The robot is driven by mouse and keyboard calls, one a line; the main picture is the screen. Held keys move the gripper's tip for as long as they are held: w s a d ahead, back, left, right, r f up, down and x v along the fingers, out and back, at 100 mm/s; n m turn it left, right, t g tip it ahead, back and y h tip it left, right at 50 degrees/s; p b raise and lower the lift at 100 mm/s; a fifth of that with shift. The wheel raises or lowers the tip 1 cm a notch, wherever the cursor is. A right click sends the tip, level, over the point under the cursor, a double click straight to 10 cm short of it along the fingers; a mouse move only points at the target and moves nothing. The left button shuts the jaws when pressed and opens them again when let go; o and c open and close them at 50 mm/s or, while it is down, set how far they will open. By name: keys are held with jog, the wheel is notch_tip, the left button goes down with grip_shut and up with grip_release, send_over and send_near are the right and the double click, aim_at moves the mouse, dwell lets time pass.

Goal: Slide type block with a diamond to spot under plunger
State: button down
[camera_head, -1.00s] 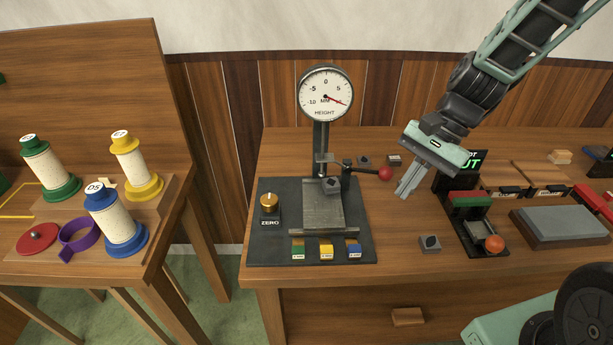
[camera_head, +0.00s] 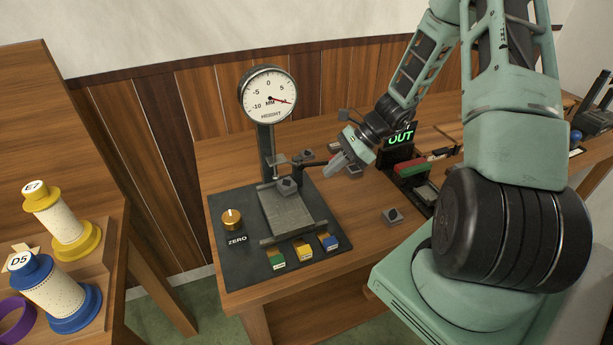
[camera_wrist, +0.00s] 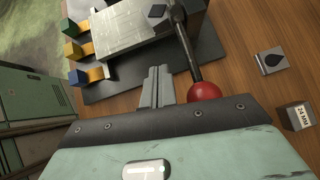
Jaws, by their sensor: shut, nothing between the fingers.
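A block with a dark drop-like mark (camera_wrist: 271,60) lies behind the gauge. My gripper (camera_head: 331,166) is shut and empty, right of the plate. Its fingertips (camera_wrist: 157,72) are beside the lever, touching nothing clearly.
The gauge lever has a red knob (camera_wrist: 204,92) close to my fingers. A block marked 24 MM (camera_wrist: 298,117) stands nearby. Green, yellow and blue blocks (camera_head: 302,252) line the gauge's front edge. The dial (camera_head: 268,94) stands above; spools are at the left.

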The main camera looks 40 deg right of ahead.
aim_at(293, 184)
jog(key=x, duration=0.3)
jog(key=shift+a+f, duration=0.15)
jog(key=shift+a, duration=0.1)
jog(key=shift+w+a+p, duration=0.3)
jog(key=shift+a+p, duration=0.1)
jog(key=shift+a, duration=0.2)
jog(key=shift+w+a+p, duration=0.3)
jog(key=shift+a+p, duration=0.05)
jog(key=shift+a, duration=0.25)
jog(key=shift+w+a, duration=0.3)
jog(key=shift+a, duration=0.25)
jog(key=a, duration=0.1)
jog(key=w+a+b, duration=0.1)
jog(key=shift+w+a+f, duration=0.1)
jog(key=shift+w+a, duration=0.05)
jog(key=shift+a, duration=0.25)
